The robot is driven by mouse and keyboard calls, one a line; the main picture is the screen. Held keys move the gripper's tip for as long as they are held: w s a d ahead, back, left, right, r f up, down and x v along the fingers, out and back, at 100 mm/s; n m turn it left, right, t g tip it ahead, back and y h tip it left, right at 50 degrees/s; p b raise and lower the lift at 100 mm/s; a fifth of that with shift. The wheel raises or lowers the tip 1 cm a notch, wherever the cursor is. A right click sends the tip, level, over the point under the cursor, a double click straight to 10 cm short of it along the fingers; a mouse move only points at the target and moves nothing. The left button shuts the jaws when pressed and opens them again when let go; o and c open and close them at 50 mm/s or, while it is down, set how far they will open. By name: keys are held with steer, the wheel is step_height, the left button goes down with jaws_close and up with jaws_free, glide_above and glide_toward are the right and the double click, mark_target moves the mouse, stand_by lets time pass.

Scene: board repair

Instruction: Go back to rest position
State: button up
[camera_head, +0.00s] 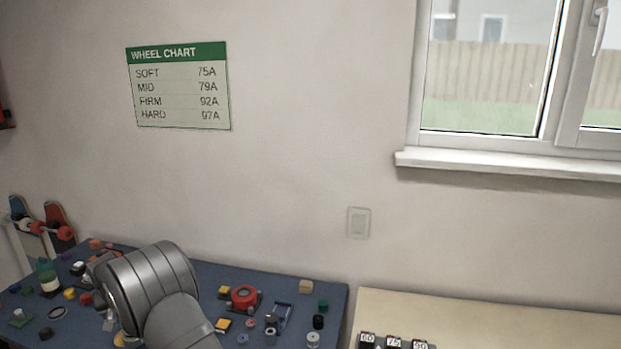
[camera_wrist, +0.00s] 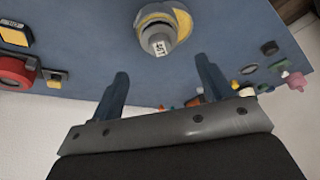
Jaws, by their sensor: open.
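My gripper (camera_wrist: 160,92) shows in the wrist view with its two dark blue fingers spread apart and nothing between them. It is near the blue work mat (camera_wrist: 95,70). Beyond the fingertips, a grey-white wheel with a printed label (camera_wrist: 157,42) sits on a yellow piece (camera_wrist: 178,18) on the mat. In the head view my grey arm covers part of the blue mat (camera_head: 335,300), and the gripper's fingers are hidden there.
Many small coloured parts lie on the mat, including a red round part (camera_head: 244,296) and a white-and-green jar (camera_head: 49,281). A pale table (camera_head: 480,322) with labelled dark blocks (camera_head: 393,341) stands at right. A wheel chart (camera_head: 178,86) hangs on the wall beside a window (camera_head: 490,70).

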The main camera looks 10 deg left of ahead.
steer(key=x, duration=0.8)
steer(key=shift+f, duration=0.15)
steer(key=r, duration=0.4)
steer(key=shift+w+d+r, duration=0.1)
steer(key=shift+w+r, duration=0.1)
steer(key=shift+r, duration=0.1)
steer(key=w+d+r, duration=0.5)
steer(key=d+r, duration=0.2)
steer(key=d, duration=0.3)
steer(key=w+d+f+m+t+h, duration=0.15)
steer(key=w+d+m, duration=0.35)
steer(key=w+d, duration=1.75)
steer(key=w+d+m+h, duration=0.1)
steer(key=w+d, duration=0.3)
steer(key=d, duration=1.2)
steer(key=w+d+f+m+h, duration=0.1)
steer(key=w+d+m, duration=0.2)
steer(key=d, duration=1.3)
steer(key=shift+w+m, duration=0.4)
steer(key=shift+m, duration=0.1)
steer(key=shift+d, duration=0.15)
